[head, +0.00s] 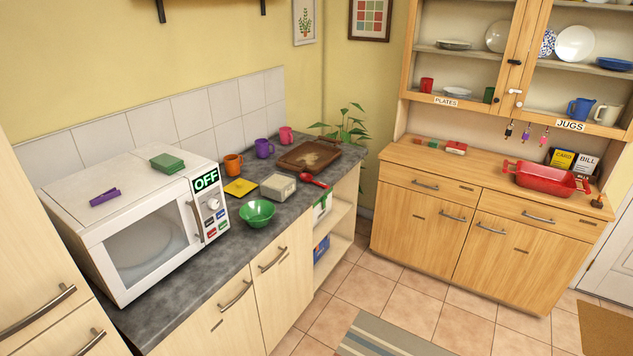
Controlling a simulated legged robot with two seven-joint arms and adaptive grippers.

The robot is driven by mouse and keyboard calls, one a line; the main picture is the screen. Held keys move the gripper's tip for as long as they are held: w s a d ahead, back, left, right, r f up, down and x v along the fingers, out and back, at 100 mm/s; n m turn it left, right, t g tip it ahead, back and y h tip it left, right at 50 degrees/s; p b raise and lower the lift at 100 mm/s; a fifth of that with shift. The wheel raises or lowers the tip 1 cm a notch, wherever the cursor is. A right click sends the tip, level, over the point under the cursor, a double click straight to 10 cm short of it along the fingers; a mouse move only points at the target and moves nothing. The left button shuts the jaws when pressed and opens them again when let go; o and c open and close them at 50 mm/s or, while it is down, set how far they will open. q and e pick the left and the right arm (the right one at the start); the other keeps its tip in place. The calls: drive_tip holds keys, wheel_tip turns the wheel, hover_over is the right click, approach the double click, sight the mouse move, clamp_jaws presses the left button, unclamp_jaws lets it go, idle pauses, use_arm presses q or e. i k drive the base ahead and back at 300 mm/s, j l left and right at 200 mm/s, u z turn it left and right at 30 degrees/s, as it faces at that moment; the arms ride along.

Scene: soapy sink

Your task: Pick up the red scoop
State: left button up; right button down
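The red scoop (308,178) lies on the dark grey countertop near its front edge, in front of the brown wooden board and to the right of a white tub. Its handle points toward the right, close to the counter's edge. Neither of my grippers is in the head view, so nothing shows of their state or where they are.
Near the scoop on the counter (190,302) are the white tub (278,187), a green bowl (257,213), the brown board (309,155) and several mugs. A microwave (140,230) fills the counter's left. A wooden dresser (455,225) stands right. Tiled floor between them is open.

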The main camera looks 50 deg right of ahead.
sight(306, 177)
drive_tip(key=z, duration=1.45)
